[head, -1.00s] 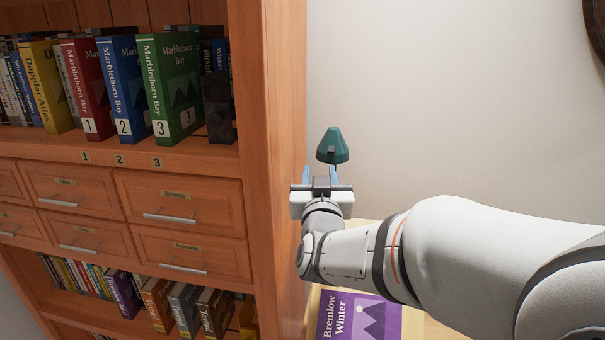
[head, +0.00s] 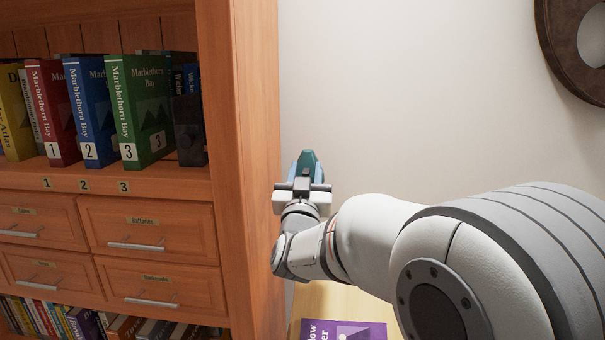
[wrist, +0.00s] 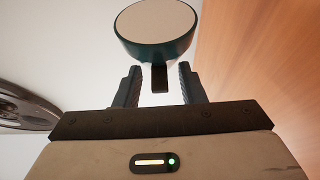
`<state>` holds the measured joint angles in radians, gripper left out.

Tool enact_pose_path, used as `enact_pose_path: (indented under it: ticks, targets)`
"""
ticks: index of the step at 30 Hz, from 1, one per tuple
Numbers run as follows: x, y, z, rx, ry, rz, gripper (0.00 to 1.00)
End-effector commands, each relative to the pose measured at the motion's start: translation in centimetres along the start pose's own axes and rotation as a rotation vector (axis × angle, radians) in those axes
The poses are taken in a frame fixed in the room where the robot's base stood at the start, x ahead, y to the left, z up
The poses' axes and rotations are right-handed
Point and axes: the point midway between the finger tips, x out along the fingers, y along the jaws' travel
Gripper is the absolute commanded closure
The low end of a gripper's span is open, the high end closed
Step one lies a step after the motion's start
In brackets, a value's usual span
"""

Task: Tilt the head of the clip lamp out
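The teal head of the clip lamp (head: 309,160) is beside the bookcase's right side panel, partly hidden behind my gripper (head: 307,168) in the head view. In the wrist view the lamp head (wrist: 155,32) is at the top, its pale round face and teal rim showing. A short dark tab (wrist: 159,79) hangs from its rim. My gripper (wrist: 159,75) is open, with one finger on each side of the tab and a visible gap on both sides. The lamp's clip and arm cannot be made out.
The wooden bookcase (head: 247,150) stands close on the left, with numbered books and labelled drawers. A pale wooden surface (head: 345,302) with a purple book (head: 345,330) lies below my arm. A round dark frame (head: 565,60) hangs on the wall. Bare wall lies to the right.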

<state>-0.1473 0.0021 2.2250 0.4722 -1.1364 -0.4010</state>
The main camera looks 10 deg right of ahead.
Motion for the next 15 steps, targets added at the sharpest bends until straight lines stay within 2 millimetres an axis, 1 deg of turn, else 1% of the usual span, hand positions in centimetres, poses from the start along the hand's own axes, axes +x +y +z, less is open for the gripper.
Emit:
enact_pose_path:
  ticks: [6,8,15]
  targets:
    - [0.04,-0.03,0.00,0.000,0.000,-0.001,0.64]
    - [0.04,-0.03,-0.01,0.000,0.000,-0.001,0.68]
    - [0.02,-0.06,0.01,0.001,-0.001,-0.001,0.87]
